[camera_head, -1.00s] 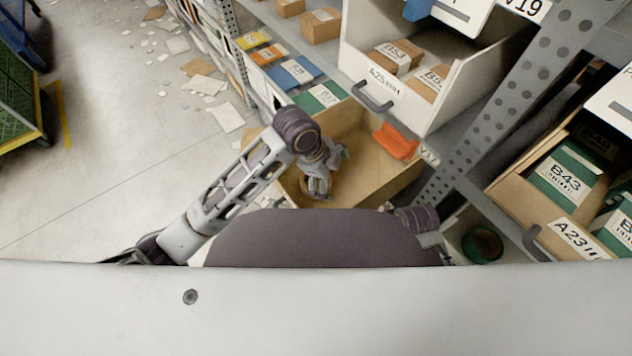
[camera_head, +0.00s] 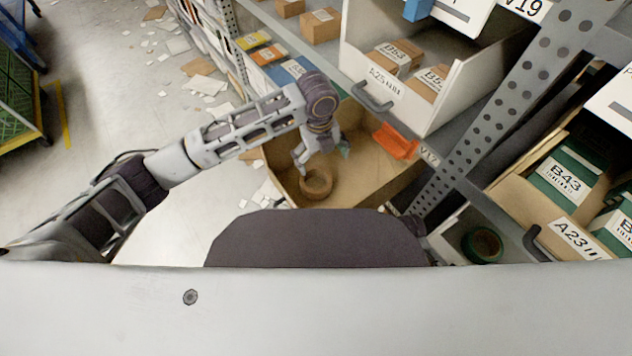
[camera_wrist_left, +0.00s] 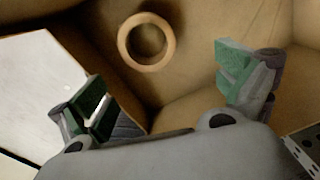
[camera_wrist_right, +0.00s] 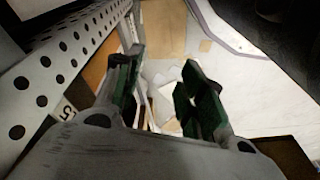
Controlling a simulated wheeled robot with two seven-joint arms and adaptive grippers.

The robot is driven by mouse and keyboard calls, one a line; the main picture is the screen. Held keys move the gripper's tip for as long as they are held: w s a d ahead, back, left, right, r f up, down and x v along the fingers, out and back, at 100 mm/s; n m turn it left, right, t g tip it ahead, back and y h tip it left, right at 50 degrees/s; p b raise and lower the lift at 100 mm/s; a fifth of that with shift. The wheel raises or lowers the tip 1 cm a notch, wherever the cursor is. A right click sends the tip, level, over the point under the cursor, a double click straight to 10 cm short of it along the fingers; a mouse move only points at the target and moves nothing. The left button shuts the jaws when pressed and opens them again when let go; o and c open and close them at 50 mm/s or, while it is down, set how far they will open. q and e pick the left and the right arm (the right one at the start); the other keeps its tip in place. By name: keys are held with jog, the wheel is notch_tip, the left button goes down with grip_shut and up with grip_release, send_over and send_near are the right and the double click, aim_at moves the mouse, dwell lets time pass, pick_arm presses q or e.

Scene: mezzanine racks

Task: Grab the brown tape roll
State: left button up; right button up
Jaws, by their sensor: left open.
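The brown tape roll (camera_head: 318,194) lies flat in an open cardboard-coloured bin (camera_head: 385,185), near the bin's left end. In the left wrist view the brown tape roll (camera_wrist_left: 170,42) shows as a whole ring, beyond the fingertips and between their lines. My left gripper (camera_head: 322,158) is over the bin, just behind the roll in the head view. Its green-padded fingers (camera_wrist_left: 165,88) are wide apart with nothing between them. My right gripper (camera_wrist_right: 162,92) shows in its wrist view with its fingers apart and empty, beside a perforated rack post.
An orange object (camera_head: 395,141) sits at the bin's right side. A white drawer (camera_head: 415,110) with boxes overhangs behind it. A perforated post (camera_head: 490,115) stands right of the bin. A green tape roll (camera_head: 482,245) lies in another bin. The floor at left has scattered papers.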

pick_arm(q)
jog(key=shift+w+a+r+m+y, duration=0.2)
jog(key=shift+w+a+m+y, duration=0.25)
jog(key=shift+w+a, duration=0.4)
pick_arm(e)
jog(key=shift+s+a+f, duration=0.1)
jog(key=shift+s+f, duration=0.05)
jog(key=shift+f, duration=0.3)
pick_arm(q)
jog(key=shift+f, duration=0.15)
jog(key=b, duration=0.2)
send_over(313, 171)
jog(key=s, duration=0.3)
jog(key=f, duration=0.5)
jog(key=d+f, duration=0.1)
jog(key=f, duration=0.1)
jog(key=shift+f, duration=0.65)
pick_arm(e)
jog(key=r, duration=0.3)
jog(key=shift+w+a+r, duration=0.2)
jog(key=shift+w+a, duration=0.1)
jog(key=shift+a, duration=0.05)
pick_arm(q)
jog(key=shift+f, duration=0.1)
pick_arm(e)
jog(key=shift+f, duration=0.15)
